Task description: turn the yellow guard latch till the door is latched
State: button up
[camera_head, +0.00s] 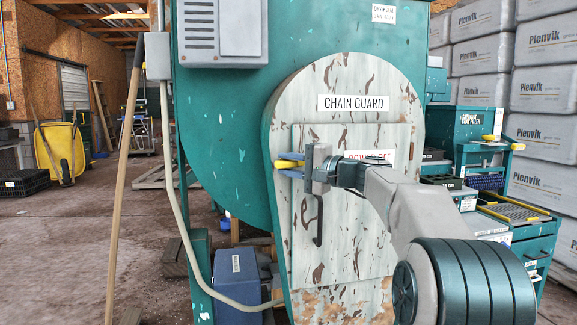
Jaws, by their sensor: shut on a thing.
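The chain guard (350,90) is a worn, pale, round-topped cover with a label. A rectangular door (350,245) sits on its front and looks about flush, with a dark pull handle (319,217). The yellow guard latch (286,164) shows at the door's upper left edge. My gripper (288,164) reaches it from the right, with its blue fingers above and below the yellow piece, shut on it. My arm and wrist cover the door's upper right part and some of a red-lettered label (371,156). The latch's pivot is hidden behind the gripper.
The green mixer body (215,125) stands behind the guard. A wooden pole (125,170) leans at left and a pale conduit (183,215) runs down to a blue motor (236,277). Green tool cabinets (535,240) stand at right. Open floor lies at left.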

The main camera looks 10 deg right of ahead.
jog(key=o, duration=0.8)
jog(key=shift+c, duration=0.2)
jog(key=p+v, duration=0.2)
jog(key=v, duration=1.2)
